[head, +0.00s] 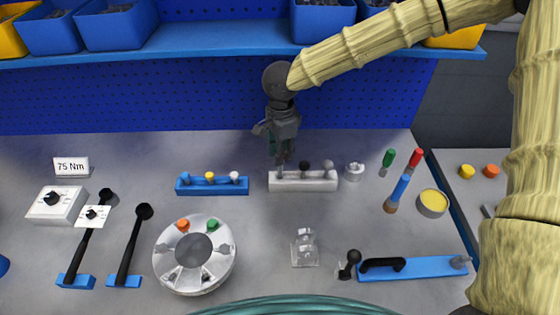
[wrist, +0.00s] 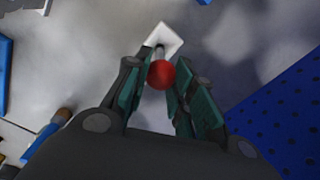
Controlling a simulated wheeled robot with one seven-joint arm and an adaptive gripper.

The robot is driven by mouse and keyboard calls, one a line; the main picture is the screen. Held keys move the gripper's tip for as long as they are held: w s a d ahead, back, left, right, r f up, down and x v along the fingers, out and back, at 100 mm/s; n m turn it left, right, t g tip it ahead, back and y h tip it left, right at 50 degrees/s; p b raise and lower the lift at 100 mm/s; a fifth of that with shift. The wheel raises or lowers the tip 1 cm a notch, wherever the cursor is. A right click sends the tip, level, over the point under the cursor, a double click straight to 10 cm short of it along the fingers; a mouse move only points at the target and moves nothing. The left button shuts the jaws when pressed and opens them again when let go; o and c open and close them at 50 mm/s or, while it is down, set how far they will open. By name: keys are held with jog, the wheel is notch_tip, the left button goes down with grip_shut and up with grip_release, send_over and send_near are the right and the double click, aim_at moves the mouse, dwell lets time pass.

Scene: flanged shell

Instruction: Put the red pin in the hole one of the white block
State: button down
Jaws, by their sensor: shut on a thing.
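The white block (head: 318,182) lies on the grey bench, with a black-headed pin (head: 305,166) and a pale-headed pin (head: 328,165) standing along it. My gripper (head: 281,158) is above the block's left end, pointing down. In the wrist view, the red pin (wrist: 162,74) is between my gripper's green fingers (wrist: 160,92), which are shut on it. Its grey shank points toward the white block (wrist: 168,37). The red head is hidden by my fingers in the head view. I cannot tell whether the shank's tip is in a hole or just above it.
A blue block (head: 211,187) with yellow and white pins lies left of the white block. A small metal cylinder (head: 354,171) stands close on its right. A round flanged shell (head: 165,262) is at front left. A blue shelf (head: 220,39) with bins overhangs behind. Bench between is clear.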

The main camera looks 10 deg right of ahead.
aim_at(281, 176)
jog(key=shift+s+f, duration=0.15)
jog(key=shift+f, duration=0.6)
jog(key=shift+f+p, duration=0.35)
jog(key=shift+f, duration=1)
jog(key=c, duration=1.2)
grip_release()
notch_tip(281, 176, up, 12)
jog(key=shift+r+b, duration=0.1)
jog(key=shift+b, duration=0.7)
